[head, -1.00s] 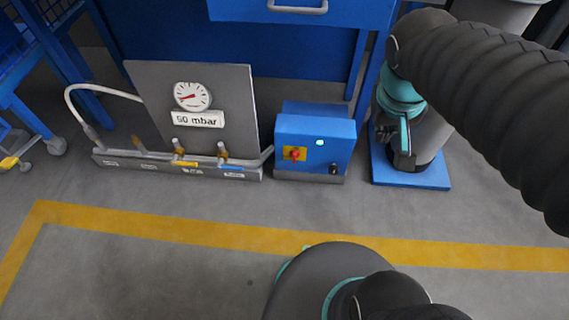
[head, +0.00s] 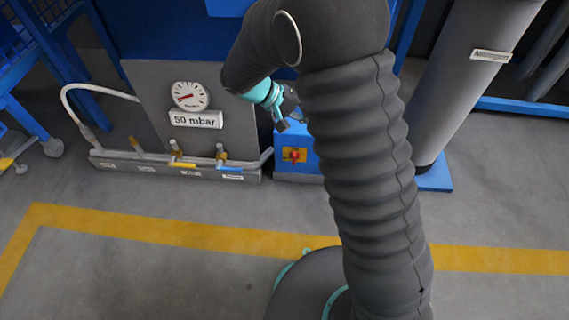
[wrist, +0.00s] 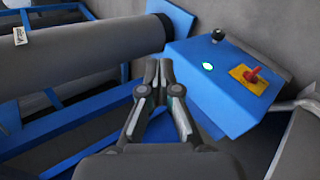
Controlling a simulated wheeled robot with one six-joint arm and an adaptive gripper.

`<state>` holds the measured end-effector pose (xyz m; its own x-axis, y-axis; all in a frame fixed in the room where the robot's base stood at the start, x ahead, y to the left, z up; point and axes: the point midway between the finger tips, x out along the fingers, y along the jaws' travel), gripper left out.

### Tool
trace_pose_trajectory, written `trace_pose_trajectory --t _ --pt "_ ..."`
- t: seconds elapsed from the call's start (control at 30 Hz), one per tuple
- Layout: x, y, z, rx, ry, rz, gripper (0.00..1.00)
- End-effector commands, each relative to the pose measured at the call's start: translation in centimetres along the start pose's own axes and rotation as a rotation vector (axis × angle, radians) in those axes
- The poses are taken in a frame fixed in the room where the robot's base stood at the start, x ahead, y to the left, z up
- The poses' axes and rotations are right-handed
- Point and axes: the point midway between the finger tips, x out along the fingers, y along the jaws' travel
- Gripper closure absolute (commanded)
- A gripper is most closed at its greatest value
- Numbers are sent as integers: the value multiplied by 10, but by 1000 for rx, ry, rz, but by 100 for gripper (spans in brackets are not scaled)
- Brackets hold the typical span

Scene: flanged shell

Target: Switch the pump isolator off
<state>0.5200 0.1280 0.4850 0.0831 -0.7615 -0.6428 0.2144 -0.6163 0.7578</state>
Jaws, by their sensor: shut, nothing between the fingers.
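The pump isolator is a red handle on a yellow plate (head: 294,155) on the front of the blue pump box (head: 308,163). My gripper (wrist: 158,62) is shut and empty, left of the box face and apart from the isolator. In the head view my gripper (head: 282,122) is just above the box. My arm hides the right part of the box there.
A panel with a gauge (head: 190,96) and a "50 mbar" label (head: 195,120) stands left of the box. A valve manifold (head: 180,169) runs along its foot. A large grey cylinder (head: 465,85) stands to the right. Yellow-lined floor lies in front.

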Motion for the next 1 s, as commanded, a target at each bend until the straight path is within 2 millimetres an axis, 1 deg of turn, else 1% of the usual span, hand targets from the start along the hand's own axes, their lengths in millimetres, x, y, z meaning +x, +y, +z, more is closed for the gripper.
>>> trace_pose_trajectory --t 0.03,0.17,0.33,0.53,0.6,0.7,0.8,0.9,1.0 --pt "3 -22 -10 -19 11 48 100" --pt "7 -66 -31 -40 51 169 100" --pt "13 -129 -53 -62 131 321 100" --pt "24 -209 -67 -79 262 489 100" --pt "28 -238 -69 -83 315 542 100" --pt "36 -276 -68 -88 393 608 100" --pt "42 -306 -66 -89 463 657 100" --pt "47 -327 -64 -89 517 690 100" --pt "50 -340 -62 -88 549 708 100"
